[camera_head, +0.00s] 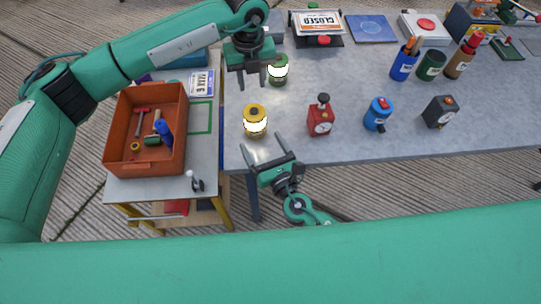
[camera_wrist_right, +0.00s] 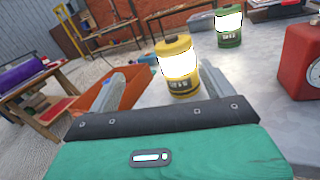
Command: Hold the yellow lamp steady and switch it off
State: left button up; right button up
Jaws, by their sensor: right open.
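The yellow lamp (camera_head: 255,119) stands upright on the grey table near its left front corner, and its white band glows. It also shows lit in the right wrist view (camera_wrist_right: 177,66), a little beyond the fingers. My right gripper (camera_head: 263,144) is open and empty just in front of the lamp, at the table's front edge. My left gripper (camera_head: 255,79) is above and behind the yellow lamp, beside a green lamp (camera_head: 278,69), with its fingers apart and nothing between them. The green lamp glows too and also shows in the right wrist view (camera_wrist_right: 228,25).
A red device (camera_head: 320,118) with a dial, a blue lantern (camera_head: 378,114) and a dark box (camera_head: 440,112) stand to the right. An orange bin (camera_head: 117,129) of tools sits on a lower side table at left.

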aim_at(255, 120)
notch_tip(255, 120, down, 3)
jog(key=s+d+h, duration=0.1)
jog(key=s+d, duration=0.1)
jog(key=shift+n, duration=0.3)
jog(key=x, duration=1.4)
jog(key=shift+d+f, duration=0.2)
pick_arm(q)
jog(key=shift+c, duration=0.3)
pick_arm(e)
jog(key=c, duration=1.3)
pick_arm(q)
grip_shut()
